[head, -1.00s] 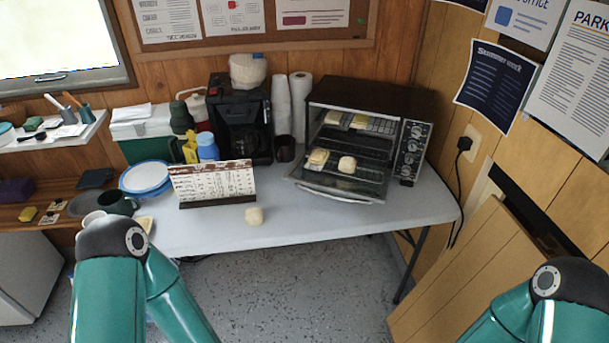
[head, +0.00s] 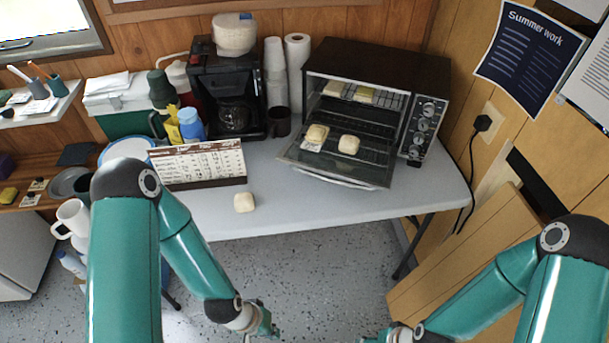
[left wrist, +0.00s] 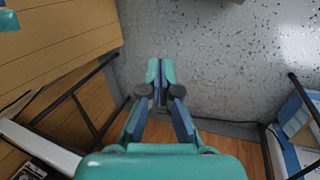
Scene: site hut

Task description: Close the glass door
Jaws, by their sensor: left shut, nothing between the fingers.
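The toaster oven (head: 385,62) stands at the back right of the table. Its glass door (head: 312,163) hangs open, folded down toward me. Two pale bread pieces (head: 349,145) lie in the opening, over or on the door; I cannot tell which. More food (head: 364,95) sits on the rack inside. My left gripper (head: 270,328) is low in front of the table, over the floor and well away from the door. In the left wrist view its fingers (left wrist: 160,75) are shut and empty. My right gripper (head: 388,338) shows only partly at the bottom edge; its fingers are unclear.
A bun (head: 244,203) and a desk calendar (head: 197,165) are on the table (head: 300,212) left of the oven. A coffee maker (head: 226,88) and paper rolls (head: 297,68) stand at the back. A wooden panel (head: 470,262) leans at the right.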

